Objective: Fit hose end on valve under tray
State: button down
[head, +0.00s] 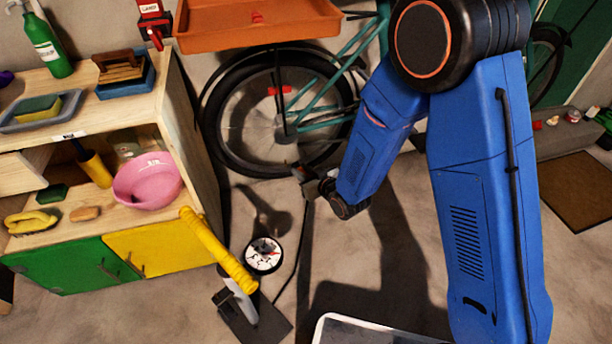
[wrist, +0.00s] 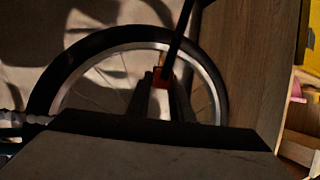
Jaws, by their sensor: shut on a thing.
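My gripper (head: 303,174) is in front of the lower part of the bicycle wheel (head: 214,128), below the orange tray (head: 230,38). In the wrist view, my gripper (wrist: 162,86) is shut on the red hose end (wrist: 161,77), between its two fingers. The black hose (wrist: 183,25) leads away from it; in the head view the hose (head: 298,245) hangs down towards the floor pump (head: 240,298). The wheel also shows in the wrist view (wrist: 90,45), behind the fingers. I cannot make out the valve on the rim in either view.
The pump has a yellow handle (head: 217,248) and a round gauge (head: 263,255). A wooden shelf unit (head: 180,95) with a pink bowl (head: 147,181) stands left of the wheel. A brown mat (head: 570,190) lies at the right.

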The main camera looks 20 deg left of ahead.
jog(key=w+a, duration=0.5)
jog(key=a, duration=0.1)
dwell(0.6)
jog(key=shift+f, duration=1.8)
dwell(0.5)
jog(key=c, duration=1.5)
grip_release()
